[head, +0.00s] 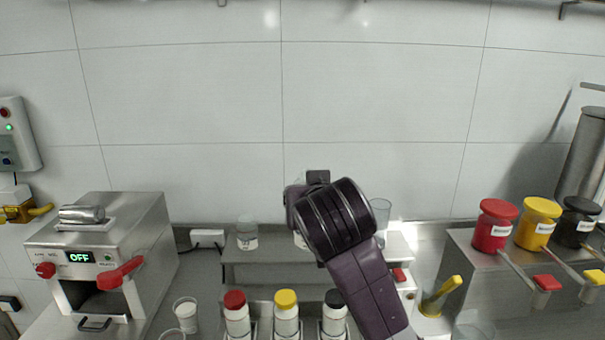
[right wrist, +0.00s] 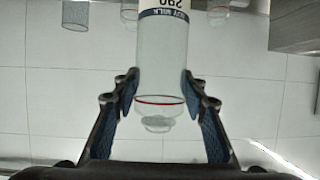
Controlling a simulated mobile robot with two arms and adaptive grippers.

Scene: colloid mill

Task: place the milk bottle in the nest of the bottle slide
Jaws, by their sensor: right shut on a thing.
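In the right wrist view, the milk bottle (right wrist: 165,58) is a clear cylinder with a white band printed with dark letters. My right gripper (right wrist: 161,80) is shut on it, one finger on each side. In the head view my right wrist and forearm cover most of the gripper and bottle, in front of the stepped metal shelf (head: 265,273). A pale sliver of what may be the bottle shows left of my wrist. I cannot make out the nest of the bottle slide for certain. My left gripper is not in view.
A clear container (head: 247,232) and a glass (head: 380,213) stand on the shelf. Bottles with red (head: 235,302), yellow (head: 286,300) and black (head: 334,300) caps stand in front. The steel machine (head: 110,250) is left; lidded jars (head: 493,226) are right.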

